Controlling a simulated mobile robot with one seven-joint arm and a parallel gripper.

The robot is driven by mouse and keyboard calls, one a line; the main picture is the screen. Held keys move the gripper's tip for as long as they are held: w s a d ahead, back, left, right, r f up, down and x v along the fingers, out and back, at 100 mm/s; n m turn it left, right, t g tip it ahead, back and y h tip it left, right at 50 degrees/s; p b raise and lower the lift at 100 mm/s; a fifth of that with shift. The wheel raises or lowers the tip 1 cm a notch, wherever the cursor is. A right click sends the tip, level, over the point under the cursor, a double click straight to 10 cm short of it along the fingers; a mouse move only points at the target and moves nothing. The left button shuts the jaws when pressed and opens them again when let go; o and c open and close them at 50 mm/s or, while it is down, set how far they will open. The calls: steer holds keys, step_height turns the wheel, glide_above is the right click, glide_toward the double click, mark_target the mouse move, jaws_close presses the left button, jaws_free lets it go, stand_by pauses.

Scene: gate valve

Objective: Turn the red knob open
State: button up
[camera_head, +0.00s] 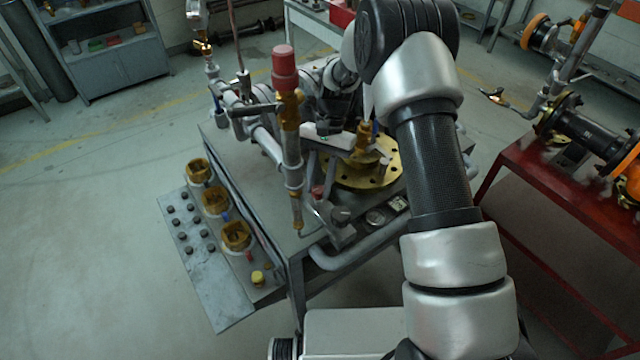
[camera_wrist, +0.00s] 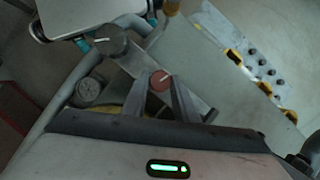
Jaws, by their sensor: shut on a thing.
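The red knob (camera_head: 318,192) is small and round and sits on the grey valve bench, low in front of the yellow flange. The fingers hide part of the knob's sides.
A grey knob (camera_wrist: 112,43) and a round gauge (camera_wrist: 89,91) are close by. An upright brass pipe with a large red cap (camera_head: 285,68) stands left of my gripper. The yellow flange (camera_head: 372,178) lies behind. A red table (camera_head: 545,190) is at the right.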

steer(key=shift+a+n+h, duration=0.1)
steer(key=shift+n+h, duration=0.3)
steer(key=shift+n, duration=0.8)
steer(key=o, duration=1.1)
steer(key=shift+c, duration=0.2)
steer(key=v, duration=1.7)
steer(key=shift+w+p, duration=0.3)
steer(key=shift+p, duration=0.1)
steer(key=shift+a+r, duration=0.1)
steer(key=shift+r, duration=0.15)
